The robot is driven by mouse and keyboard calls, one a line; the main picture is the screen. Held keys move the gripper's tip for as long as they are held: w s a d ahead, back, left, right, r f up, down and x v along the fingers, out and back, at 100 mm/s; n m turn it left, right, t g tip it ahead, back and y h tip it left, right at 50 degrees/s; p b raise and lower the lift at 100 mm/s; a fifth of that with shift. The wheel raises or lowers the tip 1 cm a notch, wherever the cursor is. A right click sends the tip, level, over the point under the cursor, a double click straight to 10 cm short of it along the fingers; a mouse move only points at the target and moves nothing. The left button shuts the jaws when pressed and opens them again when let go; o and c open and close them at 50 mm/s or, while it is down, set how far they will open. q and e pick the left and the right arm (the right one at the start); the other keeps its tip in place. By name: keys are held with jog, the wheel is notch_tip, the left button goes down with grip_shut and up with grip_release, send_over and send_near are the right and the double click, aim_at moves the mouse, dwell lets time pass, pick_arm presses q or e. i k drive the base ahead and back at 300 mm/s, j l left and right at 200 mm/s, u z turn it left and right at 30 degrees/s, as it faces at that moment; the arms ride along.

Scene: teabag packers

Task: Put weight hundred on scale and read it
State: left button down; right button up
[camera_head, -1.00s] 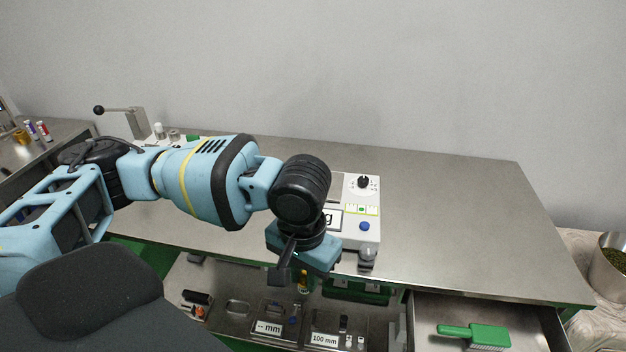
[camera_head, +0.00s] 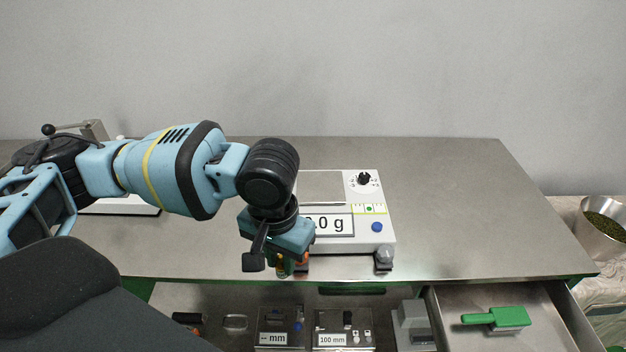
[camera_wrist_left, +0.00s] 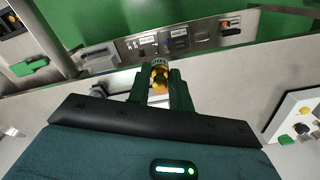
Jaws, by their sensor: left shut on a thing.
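The scale (camera_head: 384,234) is a white box on the steel worktop in the head view. Its square metal pan (camera_head: 322,186) looks bare where it shows. The display (camera_head: 336,223) ends in "0 g", its left part hidden by my left gripper. My left gripper (camera_wrist_left: 157,84) is shut on a small brass-coloured weight (camera_wrist_left: 159,77), held upright between the green fingers. Its top bears a marking too small to read surely. In the head view the gripper points down at the scale's front left corner, near the worktop's front edge, and mostly hides the weight. My right gripper is out of view.
Below the worktop, an open drawer (camera_head: 453,318) holds a green scoop (camera_head: 497,318). Labelled trays, one reading "100 mm" (camera_head: 333,339), lie on a lower shelf. A metal bowl (camera_head: 603,234) stands at the far right. The worktop right of the scale is clear.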

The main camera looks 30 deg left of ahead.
aim_at(321, 186)
jog(key=i+j+z, duration=0.1)
jog(key=j, duration=0.25)
jog(key=i+j, duration=0.2)
jog(key=j, duration=0.2)
jog(key=i+j+z, duration=0.15)
jog(key=i+j, duration=0.2)
